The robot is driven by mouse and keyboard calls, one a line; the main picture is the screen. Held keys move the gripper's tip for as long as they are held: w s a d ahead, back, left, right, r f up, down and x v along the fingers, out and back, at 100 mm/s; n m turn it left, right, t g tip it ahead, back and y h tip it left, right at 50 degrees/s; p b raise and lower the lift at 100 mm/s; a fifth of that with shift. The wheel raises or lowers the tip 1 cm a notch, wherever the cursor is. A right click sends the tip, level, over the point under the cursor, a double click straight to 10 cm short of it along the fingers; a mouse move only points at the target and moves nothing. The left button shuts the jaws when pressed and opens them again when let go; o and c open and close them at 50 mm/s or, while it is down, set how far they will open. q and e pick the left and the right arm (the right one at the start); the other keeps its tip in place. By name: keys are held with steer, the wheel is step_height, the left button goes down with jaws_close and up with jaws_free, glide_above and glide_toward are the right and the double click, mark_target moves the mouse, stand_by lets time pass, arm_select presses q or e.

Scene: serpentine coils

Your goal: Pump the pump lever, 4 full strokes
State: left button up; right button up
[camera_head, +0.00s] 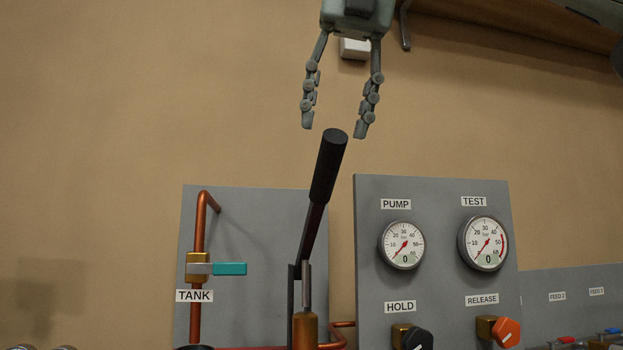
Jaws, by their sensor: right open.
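The pump lever (311,227) has a black grip (329,166) and stands up from a copper-coloured pump body (305,328), tilted to the upper right. My right gripper (334,130) hangs from the top with its fingers pointing down, spread open. Its fingertips are at about the height of the grip's top end, one on each side in the picture; I cannot tell whether they touch it. The PUMP gauge (402,245) and the TEST gauge (482,243) both have red needles pointing to the lower left. My left gripper is not in view.
A grey panel with a TANK label (194,296), copper pipe and teal-handled valve (229,269) stands left of the lever. Right of it, a panel carries a black HOLD knob (417,339) and an orange RELEASE knob (506,332). A shelf (520,20) runs along the upper right.

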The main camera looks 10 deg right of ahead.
mark_target(326, 187)
steer(key=shift+x, duration=3.8)
steer(key=shift+s, duration=0.1)
jaws_close()
